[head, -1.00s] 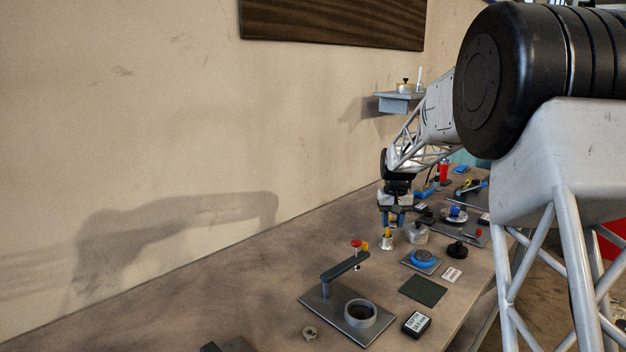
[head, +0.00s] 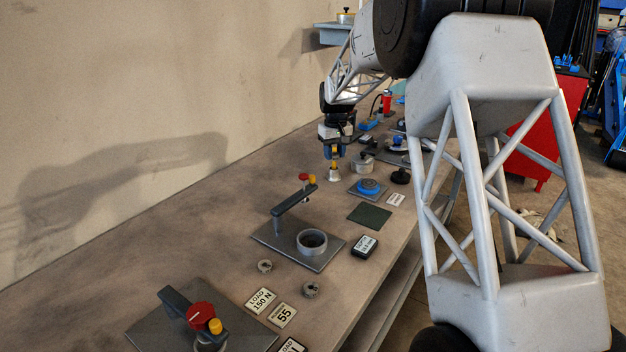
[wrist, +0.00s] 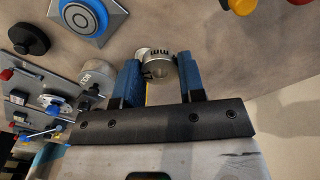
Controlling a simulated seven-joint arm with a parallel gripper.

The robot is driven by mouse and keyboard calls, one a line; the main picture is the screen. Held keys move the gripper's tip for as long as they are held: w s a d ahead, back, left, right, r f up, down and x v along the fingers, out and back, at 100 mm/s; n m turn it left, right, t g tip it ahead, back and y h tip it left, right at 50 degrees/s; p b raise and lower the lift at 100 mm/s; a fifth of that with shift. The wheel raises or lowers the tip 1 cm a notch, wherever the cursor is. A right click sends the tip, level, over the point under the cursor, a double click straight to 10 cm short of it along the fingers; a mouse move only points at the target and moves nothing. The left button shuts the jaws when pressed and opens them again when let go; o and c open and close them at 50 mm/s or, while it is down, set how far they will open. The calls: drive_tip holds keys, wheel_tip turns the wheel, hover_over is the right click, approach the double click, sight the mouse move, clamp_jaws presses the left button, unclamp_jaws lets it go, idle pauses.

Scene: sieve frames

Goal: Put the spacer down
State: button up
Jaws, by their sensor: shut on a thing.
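My gripper (head: 336,156) is low over the middle of the bench in the head view, shut on the spacer. The spacer (head: 334,174) looks like a silver flared body with a yellow upper part between the fingers. In the wrist view its metal face (wrist: 159,68) shows between the blue fingers, with "mm" lettering readable. The fingers hide part of it. I cannot tell whether its base touches the bench.
A dark green square (head: 369,215) lies front-right of the spacer. A blue round part on a plate (head: 369,187) and a metal canister (head: 362,164) stand to its right. A plate with an arm and ring (head: 312,241) stands nearer. Bare bench (head: 235,200) lies left.

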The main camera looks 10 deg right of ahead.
drive_tip(key=w+a+f+n, duration=0.3)
drive_tip(key=w+f+n, duration=0.1)
drive_tip(key=n, duration=0.2)
drive_tip(key=shift+a+n, duration=0.3)
drive_tip(key=shift+a, duration=0.05)
hover_over(320, 191)
drive_tip(key=shift+w+f, duration=0.15)
drive_tip(key=shift+f, duration=2.4)
drive_tip(key=shift+f, duration=2.5)
drive_tip(key=shift+f, duration=0.15)
drive_tip(key=o, duration=1)
drive_tip(key=shift+c, duration=0.2)
